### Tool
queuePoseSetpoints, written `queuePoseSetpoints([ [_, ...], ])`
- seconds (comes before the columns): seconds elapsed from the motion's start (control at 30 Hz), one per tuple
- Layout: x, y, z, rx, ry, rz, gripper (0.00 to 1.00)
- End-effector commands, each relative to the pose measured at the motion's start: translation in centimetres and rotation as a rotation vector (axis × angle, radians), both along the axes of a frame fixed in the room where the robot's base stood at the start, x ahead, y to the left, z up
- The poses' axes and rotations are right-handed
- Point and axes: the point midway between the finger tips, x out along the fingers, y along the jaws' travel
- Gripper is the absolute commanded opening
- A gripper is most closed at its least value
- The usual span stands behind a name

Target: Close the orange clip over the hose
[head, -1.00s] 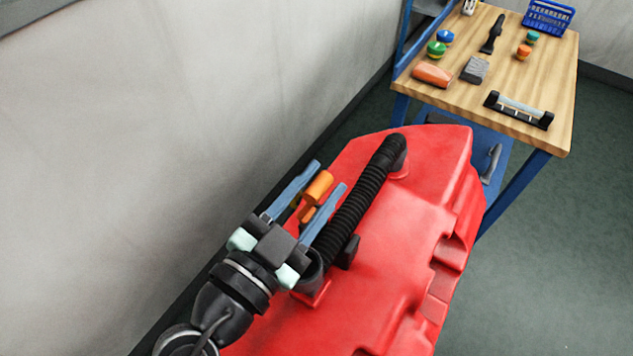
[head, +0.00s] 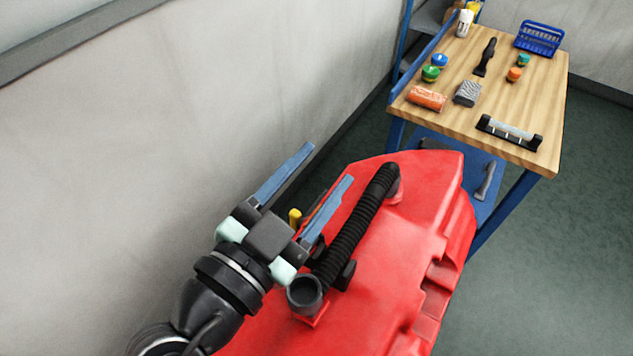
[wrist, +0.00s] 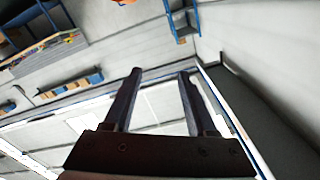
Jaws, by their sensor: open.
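The black ribbed hose (head: 352,232) lies along the top of the red tank (head: 400,260) in the head view. My gripper (head: 328,165) is open and empty, to the left of the hose, with its right blue finger close to the hose in the picture. Only a thin orange strip of the clip (head: 313,211) and a yellow end (head: 295,217) show between and behind the fingers. The rest of the clip is hidden, so I cannot tell its angle. The wrist view shows my open fingers (wrist: 160,74) but neither hose nor clip.
A wooden-topped workbench (head: 545,95) stands beyond the tank. It holds a blue basket (head: 540,38), an orange roll (head: 427,98) and several small items. A grey wall (head: 150,130) runs along the left. Open floor (head: 560,260) lies to the right.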

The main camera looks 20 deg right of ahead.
Motion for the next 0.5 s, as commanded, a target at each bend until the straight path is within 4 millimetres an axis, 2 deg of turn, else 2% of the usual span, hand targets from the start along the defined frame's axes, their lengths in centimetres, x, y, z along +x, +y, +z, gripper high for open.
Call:
queuePoseSetpoints([
  [0.1, -0.01, -0.01, 0.68, 0.000, 0.000, -0.001, 0.57],
  [0.37, -0.01, -0.02, 0.61, 0.000, 0.000, -0.001, 0.55],
  [0.5, 0.40, 0.54, 0.51, -0.022, 0.054, -0.002, 0.30],
])
